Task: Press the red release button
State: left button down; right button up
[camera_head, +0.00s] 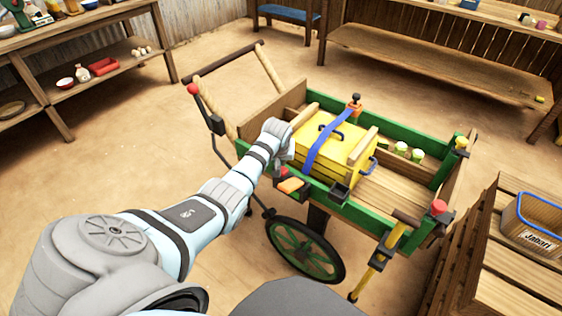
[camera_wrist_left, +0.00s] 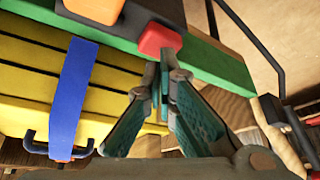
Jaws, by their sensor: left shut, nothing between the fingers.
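The red release button (camera_wrist_left: 160,40) is a small rounded red block by the cart's green side rail (camera_wrist_left: 215,60). In the head view only a little red (camera_head: 284,172) shows beside my gripper. My left gripper (camera_head: 281,165) is at the near side of the cart, partly hidden by its own wrist. In the left wrist view its fingers (camera_wrist_left: 162,72) are shut and empty, with the tips right at the button's edge. I cannot tell whether they touch it or whether the button is pressed in. My right gripper is not in view.
An orange block (camera_head: 291,185) sits next to the button. A yellow crate (camera_head: 345,160) under a blue strap (camera_head: 324,143) stands in the cart. A red-knobbed lever (camera_head: 205,108) rises at the cart's left. A wooden table (camera_head: 510,250) stands close at right.

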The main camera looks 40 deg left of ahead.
pick_arm(q)
jog(key=shift+f, duration=0.15)
jog(key=shift+f+b, duration=0.65)
jog(key=shift+f, duration=0.25)
jog(key=shift+r+p, duration=1.05)
jog(key=shift+p, duration=0.2)
notch_tip(320, 180, up, 5)
jog(key=p, duration=0.5)
jog(key=shift+r+p, duration=0.15)
jog(key=shift+p, duration=0.25)
jog(key=shift+f, duration=0.2)
